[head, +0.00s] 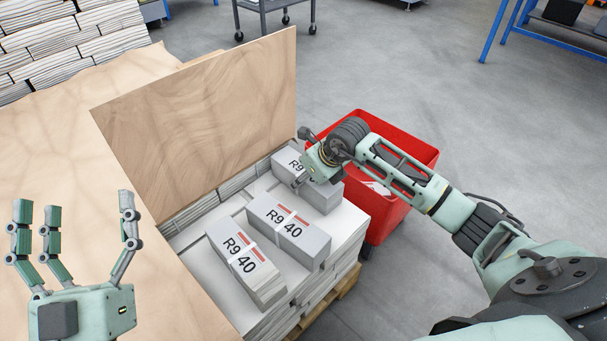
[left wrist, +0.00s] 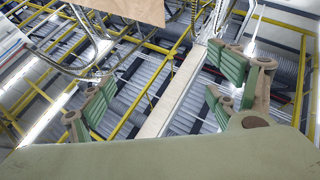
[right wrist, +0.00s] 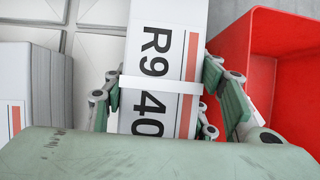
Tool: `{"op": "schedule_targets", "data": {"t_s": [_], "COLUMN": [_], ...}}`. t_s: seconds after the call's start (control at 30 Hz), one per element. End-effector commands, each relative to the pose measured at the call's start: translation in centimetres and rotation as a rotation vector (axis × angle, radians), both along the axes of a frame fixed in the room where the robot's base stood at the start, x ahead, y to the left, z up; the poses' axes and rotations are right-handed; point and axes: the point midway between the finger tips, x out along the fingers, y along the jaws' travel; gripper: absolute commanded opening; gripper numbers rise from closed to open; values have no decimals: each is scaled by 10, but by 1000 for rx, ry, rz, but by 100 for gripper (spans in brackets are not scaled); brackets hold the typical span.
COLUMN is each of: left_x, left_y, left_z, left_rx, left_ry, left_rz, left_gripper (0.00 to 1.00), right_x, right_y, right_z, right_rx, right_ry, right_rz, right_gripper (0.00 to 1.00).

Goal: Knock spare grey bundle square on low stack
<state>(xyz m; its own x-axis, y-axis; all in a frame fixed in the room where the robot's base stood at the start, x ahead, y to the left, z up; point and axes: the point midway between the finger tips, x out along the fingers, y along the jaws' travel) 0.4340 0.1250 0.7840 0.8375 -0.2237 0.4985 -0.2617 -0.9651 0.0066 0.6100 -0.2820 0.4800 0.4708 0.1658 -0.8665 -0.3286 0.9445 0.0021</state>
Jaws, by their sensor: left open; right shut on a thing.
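Three grey bundles marked "R9 40" with white straps lie on the low stack (head: 350,225): a near one (head: 245,262), a middle one (head: 288,230) and a far one (head: 325,201). The near and middle ones lie at slightly different angles. My right gripper (head: 306,178) is shut on the far bundle, partly covering it. In the right wrist view its fingers (right wrist: 158,100) are on both long sides of that bundle (right wrist: 150,55). My left gripper (head: 85,205) is open and empty at the lower left, fingers upward.
An upright plywood board (head: 200,120) stands along the stack's left and back side. A red bin (head: 415,150) is close on the right, under my right arm. Taller stacks (head: 75,40) stand at the back left. Open grey floor (head: 380,70) lies beyond.

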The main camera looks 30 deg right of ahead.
Motion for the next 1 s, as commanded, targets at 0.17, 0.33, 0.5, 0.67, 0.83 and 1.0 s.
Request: {"op": "schedule_targets", "data": {"t_s": [0.17, 0.33, 0.5, 0.67, 0.83, 1.0], "left_x": [4, 8, 12, 14, 15, 15], "left_y": [0, 0, 1, 2, 2, 2], "left_z": [-6, -14, -22, -30, -36, -37], "left_rx": [13, 26, 38, 48, 55, 54], "left_ry": [42, 84, 125, 164, 189, 190], "left_rz": [3, 5, 8, 13, 15, 14], "left_gripper": [82, 82, 82, 82, 82, 82], "right_x": [-3, -7, -11, -14, -15, -15], "right_y": [-2, -4, -5, -6, -6, -6], "right_z": [3, 3, 3, 3, 3, 3], "right_rx": [0, 0, 1, 0, 1, 0], "right_ry": [-6, -6, -6, -6, -7, -6], "right_rz": [-1, -1, -1, -1, -1, -1], "right_gripper": [0, 0, 0, 0, 0, 0]}}
